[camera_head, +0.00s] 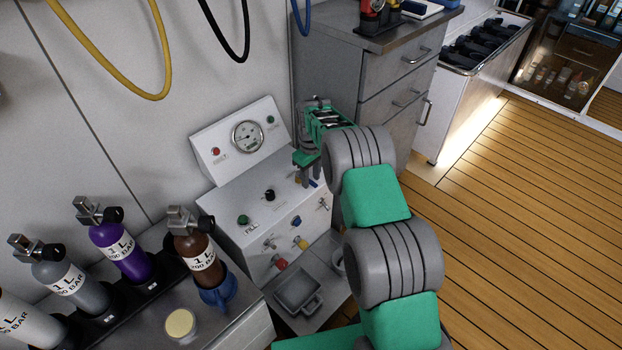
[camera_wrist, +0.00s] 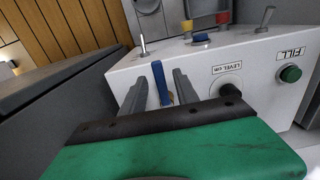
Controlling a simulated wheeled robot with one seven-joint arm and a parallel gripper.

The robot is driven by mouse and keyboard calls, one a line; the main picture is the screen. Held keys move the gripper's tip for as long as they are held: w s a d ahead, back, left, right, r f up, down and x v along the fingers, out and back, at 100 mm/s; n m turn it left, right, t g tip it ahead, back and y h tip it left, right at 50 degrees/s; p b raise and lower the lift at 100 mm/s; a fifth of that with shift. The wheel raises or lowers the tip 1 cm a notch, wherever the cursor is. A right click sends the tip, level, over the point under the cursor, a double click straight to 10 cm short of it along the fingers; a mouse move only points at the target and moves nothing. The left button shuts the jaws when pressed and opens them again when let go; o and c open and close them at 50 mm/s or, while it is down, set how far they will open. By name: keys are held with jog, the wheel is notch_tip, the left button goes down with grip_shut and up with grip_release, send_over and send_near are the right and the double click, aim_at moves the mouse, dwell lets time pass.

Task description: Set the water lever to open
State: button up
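The white fill panel (camera_head: 245,205) stands against the wall, and in the wrist view it shows upside down (camera_wrist: 230,62). A blue-handled lever (camera_wrist: 160,84) is at the panel's right end. It lies between the two fingers of my gripper (camera_wrist: 160,92), with a gap seen on both sides. My gripper (camera_head: 306,174) is open over the panel's right side. In the head view only a small bit of the blue lever (camera_head: 313,183) shows; my gripper hides the rest. I cannot read any label on this lever, and its base is partly hidden.
A green FILL button (camera_head: 243,219), a black knob (camera_head: 269,195) and metal toggles (camera_head: 323,204) sit close by on the panel. A gauge (camera_head: 247,136) is on the upright part. A grey drawer cabinet (camera_head: 375,75) stands right behind. Gas cylinders (camera_head: 122,250) stand at left.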

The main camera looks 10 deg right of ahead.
jog(key=shift+c, duration=0.6)
grip_shut()
dwell(0.8)
